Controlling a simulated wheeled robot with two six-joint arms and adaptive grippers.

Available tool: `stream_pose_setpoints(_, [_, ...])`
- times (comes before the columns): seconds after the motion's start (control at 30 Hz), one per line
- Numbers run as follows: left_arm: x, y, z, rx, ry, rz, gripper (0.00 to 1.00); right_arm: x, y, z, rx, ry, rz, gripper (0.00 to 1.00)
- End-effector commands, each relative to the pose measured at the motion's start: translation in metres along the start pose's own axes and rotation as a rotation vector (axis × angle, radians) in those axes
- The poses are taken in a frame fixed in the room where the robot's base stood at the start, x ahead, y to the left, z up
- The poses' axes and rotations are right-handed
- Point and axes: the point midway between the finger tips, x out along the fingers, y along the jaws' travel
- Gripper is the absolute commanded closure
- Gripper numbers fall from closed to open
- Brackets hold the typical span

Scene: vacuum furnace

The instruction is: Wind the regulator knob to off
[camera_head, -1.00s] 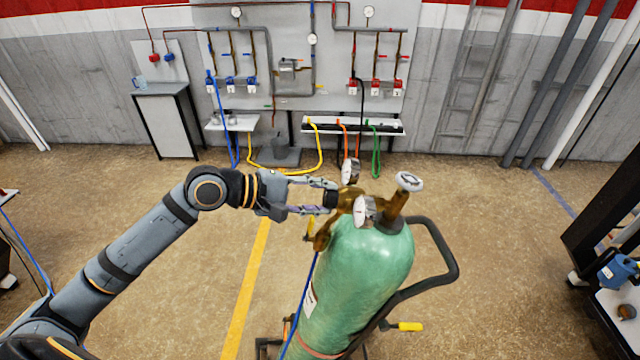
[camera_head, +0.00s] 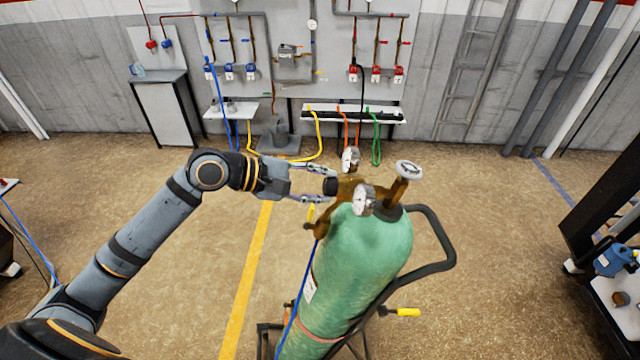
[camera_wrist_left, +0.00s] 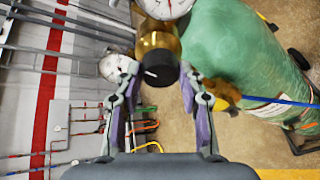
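The regulator knob is a short black cylinder (camera_head: 330,187) on the brass regulator body (camera_head: 347,190), which carries two white-faced gauges. In the left wrist view the knob (camera_wrist_left: 161,71) faces the camera, with a small white mark on its front. My left gripper (camera_head: 326,186) is open, with one finger on each side of the knob. The left wrist view shows narrow gaps between the fingertips (camera_wrist_left: 160,77) and the knob. The regulator is on a green gas cylinder (camera_head: 365,255) with a grey valve handwheel (camera_head: 409,169). My right gripper is not in view.
The cylinder stands on a cart with a dark handle (camera_head: 440,240). One gauge (camera_head: 351,158) stands behind the regulator and another (camera_head: 363,200) in front, close to my fingers. A blue hose (camera_head: 299,300) hangs beside the cylinder.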

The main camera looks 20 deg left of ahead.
Motion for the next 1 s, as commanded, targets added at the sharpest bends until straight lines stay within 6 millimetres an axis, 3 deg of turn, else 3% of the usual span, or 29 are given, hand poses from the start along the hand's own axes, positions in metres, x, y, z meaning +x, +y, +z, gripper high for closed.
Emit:
stream_pose_setpoints(0.03, [0.000,0.000,0.000,0.000,0.000,0.000,0.53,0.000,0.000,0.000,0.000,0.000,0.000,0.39])
stream_pose_setpoints(0.13, [0.000,0.000,0.000,0.000,0.000,0.000,0.39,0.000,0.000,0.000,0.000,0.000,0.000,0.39])
stream_pose_setpoints(0.47, [-0.001,0.002,0.001,0.003,0.000,0.000,0.39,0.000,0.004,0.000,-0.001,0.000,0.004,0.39])
stream_pose_setpoints(0.8, [-0.030,0.056,0.032,0.007,-0.002,0.007,0.39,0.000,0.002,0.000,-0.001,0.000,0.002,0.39])
stream_pose_setpoints(1.0, [-0.041,0.076,0.044,0.003,-0.001,0.003,0.39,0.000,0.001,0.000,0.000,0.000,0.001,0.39])
